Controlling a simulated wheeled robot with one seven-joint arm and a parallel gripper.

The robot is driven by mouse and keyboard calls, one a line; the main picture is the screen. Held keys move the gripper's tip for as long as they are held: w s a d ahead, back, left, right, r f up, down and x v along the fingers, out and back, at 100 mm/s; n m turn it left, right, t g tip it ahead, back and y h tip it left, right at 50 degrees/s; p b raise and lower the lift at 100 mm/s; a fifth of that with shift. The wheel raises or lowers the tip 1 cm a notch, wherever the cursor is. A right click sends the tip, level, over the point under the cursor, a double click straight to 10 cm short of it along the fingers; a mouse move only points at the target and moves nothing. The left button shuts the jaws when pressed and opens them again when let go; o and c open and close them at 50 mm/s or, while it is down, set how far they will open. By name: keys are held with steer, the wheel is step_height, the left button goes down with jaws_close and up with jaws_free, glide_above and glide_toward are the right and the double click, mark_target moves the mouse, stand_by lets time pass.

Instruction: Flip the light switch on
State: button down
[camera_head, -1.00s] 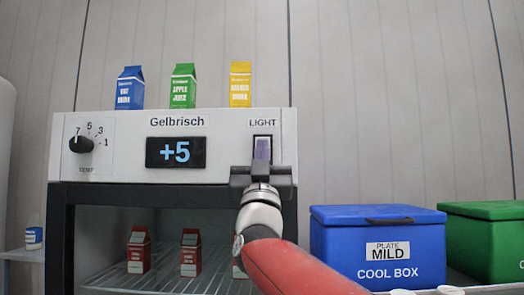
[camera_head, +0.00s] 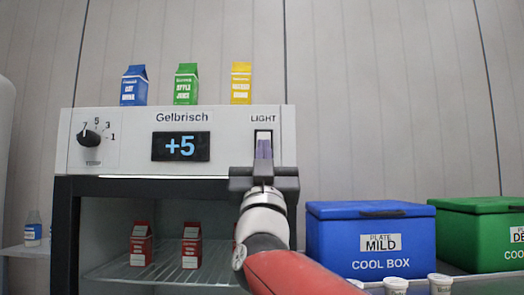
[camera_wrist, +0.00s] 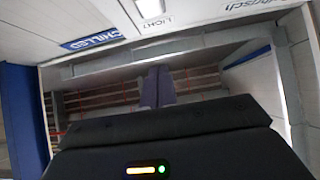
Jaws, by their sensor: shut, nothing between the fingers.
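The light switch (camera_head: 264,135) is a white rocker in a dark frame under the word LIGHT, at the right of the white control panel (camera_head: 230,122). In the wrist view it shows at the top edge (camera_wrist: 150,8). My gripper (camera_head: 264,148) is shut and empty. In the head view its purple-grey fingers overlap the lower part of the switch and hide it. In the wrist view the fingertips (camera_wrist: 157,76) lie together, below the switch in the picture with a clear gap. I cannot tell which way the rocker is tilted.
A dial (camera_head: 90,138) and a +5 display (camera_head: 181,146) share the panel. Three cartons, blue (camera_head: 134,86), green (camera_head: 187,85) and yellow (camera_head: 241,83), stand on top. Red cartons (camera_head: 141,244) stand inside the cabinet. Blue (camera_head: 370,235) and green (camera_head: 480,233) cool boxes stand at the right.

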steer(key=shift+s+r+b+v, duration=0.15)
steer(key=shift+s+b+v, duration=0.05)
steer(key=shift+v, duration=0.8)
steer(key=shift+s+r+b+v, duration=0.15)
steer(key=shift+s+b+v, duration=0.05)
steer(key=shift+v, duration=0.85)
steer(key=shift+w+f+y, duration=0.1)
steer(key=shift+y, duration=0.2)
steer(key=s+d+f+n+g+y+p, duration=0.1)
steer(key=d+f+n+g+y, duration=0.15)
steer(key=f+g, duration=0.7)
steer(key=d+f+n+g+y+p, duration=0.1)
steer(key=d+f+n+g, duration=0.15)
steer(key=f, duration=1.35)
steer(key=s+d+f+m+g+h, duration=0.1)
steer(key=s+d+f+g, duration=0.3)
steer(key=s+f, duration=0.4)
steer(key=s+d+f+m+g+h, duration=0.2)
steer(key=s+d+f+g, duration=0.3)
steer(key=s+f, duration=0.4)
step_height(320, 180, down, 5)
steer(key=shift+s+r+m+g+p, duration=0.2)
steer(key=shift+s+m+g+p, duration=0.2)
steer(key=shift+m+g, duration=0.35)
steer(key=shift+a, duration=0.1)
